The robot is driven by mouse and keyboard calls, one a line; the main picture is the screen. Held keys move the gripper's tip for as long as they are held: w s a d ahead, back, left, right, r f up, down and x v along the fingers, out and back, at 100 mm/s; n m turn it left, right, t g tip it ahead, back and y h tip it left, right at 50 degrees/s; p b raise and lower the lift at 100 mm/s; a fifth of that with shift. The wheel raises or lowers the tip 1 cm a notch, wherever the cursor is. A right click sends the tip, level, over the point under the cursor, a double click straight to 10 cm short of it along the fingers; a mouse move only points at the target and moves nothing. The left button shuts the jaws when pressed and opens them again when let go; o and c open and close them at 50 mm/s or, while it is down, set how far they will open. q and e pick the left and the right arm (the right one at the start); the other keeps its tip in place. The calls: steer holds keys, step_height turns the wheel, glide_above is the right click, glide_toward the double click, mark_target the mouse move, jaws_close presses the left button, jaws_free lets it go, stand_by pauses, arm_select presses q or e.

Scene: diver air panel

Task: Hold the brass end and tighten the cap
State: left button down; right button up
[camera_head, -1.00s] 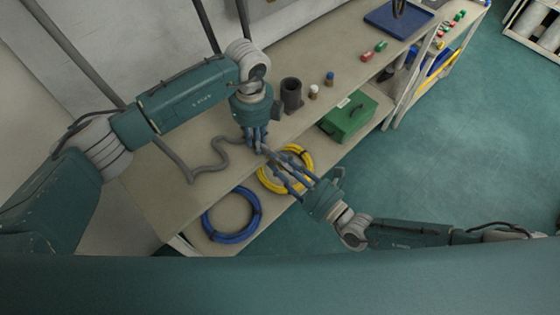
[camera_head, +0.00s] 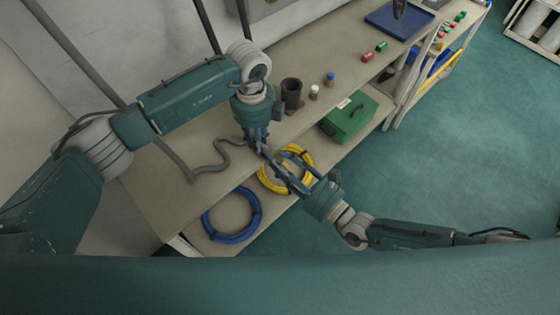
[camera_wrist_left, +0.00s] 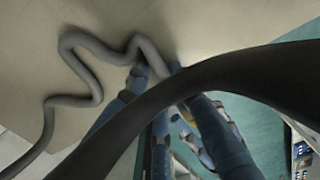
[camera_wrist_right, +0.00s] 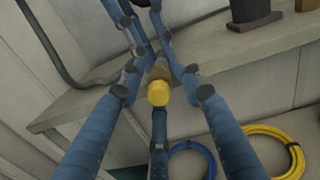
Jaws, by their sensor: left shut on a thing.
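My left gripper (camera_head: 257,143) is shut on the brass end (camera_wrist_right: 160,70) of the grey hose (camera_head: 205,171), over the bench edge. In the left wrist view the hose (camera_wrist_left: 88,45) runs in between my fingers, with the brass hidden. In the right wrist view a yellow cap (camera_wrist_right: 158,93) sits at the front of the brass end, facing that camera. Whether it is fully seated cannot be told. My right gripper (camera_wrist_right: 160,88) is open, its fingers spread around the cap with gaps at the sides. The lower finger is close beneath the cap.
A dark cylinder (camera_head: 291,94) and two small bottles stand on the bench (camera_head: 200,135). A green box (camera_head: 350,116), a yellow hose coil (camera_head: 262,178) and a blue coil (camera_head: 207,228) lie on the lower shelf. Open floor (camera_head: 450,150) is at right.

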steer(key=shift+r+n, duration=0.1)
steer(key=shift+n, duration=0.9)
steer(key=n, duration=0.3)
steer(key=shift+n, duration=1.5)
steer(key=shift+n, duration=0.7)
jaws_close()
steer(key=shift+f+m, duration=0.2)
steer(key=shift+m, duration=1.3)
